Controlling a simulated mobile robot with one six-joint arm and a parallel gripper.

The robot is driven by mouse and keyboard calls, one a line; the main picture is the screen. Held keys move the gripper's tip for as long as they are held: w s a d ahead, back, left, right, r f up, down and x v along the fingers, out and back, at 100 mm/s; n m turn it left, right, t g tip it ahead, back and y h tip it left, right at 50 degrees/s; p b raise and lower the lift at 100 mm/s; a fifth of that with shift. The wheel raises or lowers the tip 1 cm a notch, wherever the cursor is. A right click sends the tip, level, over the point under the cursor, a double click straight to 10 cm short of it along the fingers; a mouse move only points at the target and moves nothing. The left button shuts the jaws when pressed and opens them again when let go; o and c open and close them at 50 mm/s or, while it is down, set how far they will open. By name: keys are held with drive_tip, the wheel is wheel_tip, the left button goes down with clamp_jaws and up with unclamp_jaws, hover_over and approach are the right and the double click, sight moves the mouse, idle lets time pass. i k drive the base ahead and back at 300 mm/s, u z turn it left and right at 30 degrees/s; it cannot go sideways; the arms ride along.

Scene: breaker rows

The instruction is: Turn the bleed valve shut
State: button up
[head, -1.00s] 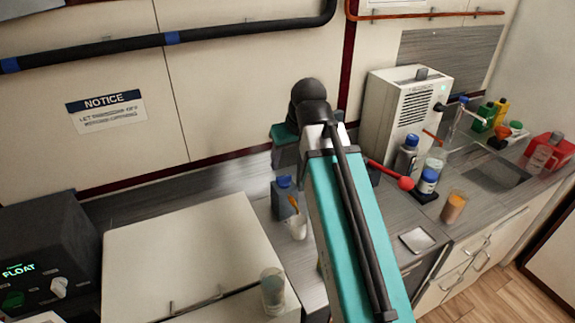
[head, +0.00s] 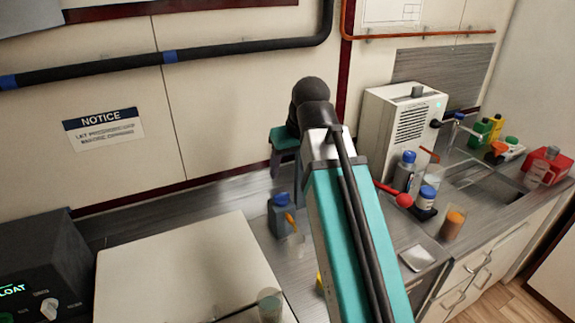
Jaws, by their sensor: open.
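No part is labelled as the bleed valve, so I cannot tell for certain which it is. A red lever with a round red knob (head: 403,199) sticks out to the right from behind my arm, and its other end is hidden. A grey-blue container (head: 281,214) with a blue cap and an orange spout-like part (head: 290,221) stands on the counter left of my arm. My gripper (head: 286,168) shows small beyond my dark elbow, partly hidden; its two grey prongs look apart and empty. It is up and behind the container in the picture, not visibly touching anything.
A white vented unit (head: 405,130) stands at the right with bottles (head: 405,170) and an orange-filled beaker (head: 453,223) before it. A sink (head: 485,180) is further right. A pale cabinet top (head: 175,265) and a black box (head: 45,260) are at left. A black pipe (head: 230,52) runs along the wall.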

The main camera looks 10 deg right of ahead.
sight(280, 200)
drive_tip(key=k, duration=1)
